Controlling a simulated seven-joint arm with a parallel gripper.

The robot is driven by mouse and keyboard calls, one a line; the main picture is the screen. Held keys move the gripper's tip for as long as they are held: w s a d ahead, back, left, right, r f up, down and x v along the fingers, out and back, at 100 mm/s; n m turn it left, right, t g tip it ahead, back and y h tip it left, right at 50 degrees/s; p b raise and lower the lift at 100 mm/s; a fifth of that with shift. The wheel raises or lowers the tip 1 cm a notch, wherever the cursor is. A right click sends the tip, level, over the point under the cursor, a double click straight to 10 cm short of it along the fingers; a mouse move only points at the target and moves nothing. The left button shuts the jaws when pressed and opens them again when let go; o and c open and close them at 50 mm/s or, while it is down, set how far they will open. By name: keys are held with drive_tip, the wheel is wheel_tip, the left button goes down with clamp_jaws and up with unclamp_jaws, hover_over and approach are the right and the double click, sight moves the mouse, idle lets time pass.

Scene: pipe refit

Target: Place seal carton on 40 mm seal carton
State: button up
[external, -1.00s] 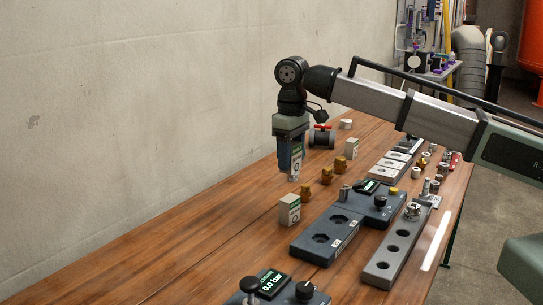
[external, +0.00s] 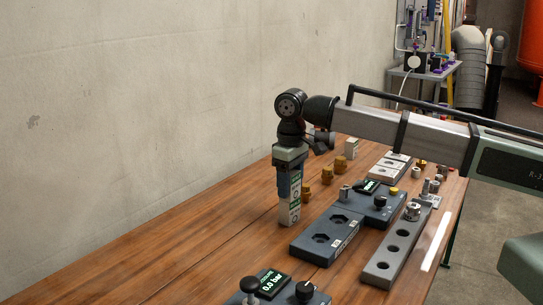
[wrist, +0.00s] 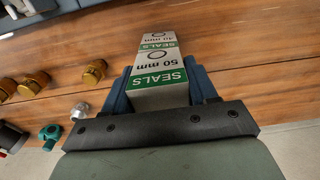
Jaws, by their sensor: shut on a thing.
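My gripper (external: 288,188) points down, shut on a white and green carton (wrist: 158,78) marked "50 mm SEALS", which sits between the blue fingers in the wrist view. The 40 mm seal carton (wrist: 158,42), also white and green, stands upright on the bench directly below it. It also shows in the external view (external: 289,214). The two cartons line up closely, one above the other. No clear gap shows between them, but I cannot tell whether they touch.
Brass fittings (external: 304,192) stand just behind the cartons. A dark block with hex sockets (external: 325,236) lies to the right, with a grey holed bar (external: 392,262) beyond it. The wooden bench (external: 200,240) is clear to the left.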

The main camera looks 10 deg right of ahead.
sight(291, 173)
drive_tip(key=o, duration=1.1)
drive_tip(key=shift+f, duration=0.1)
drive_tip(key=shift+c, duration=0.2)
wheel_tip(291, 173, up, 12)
drive_tip(key=shift+r, duration=0.2)
drive_tip(key=shift+w, duration=0.1)
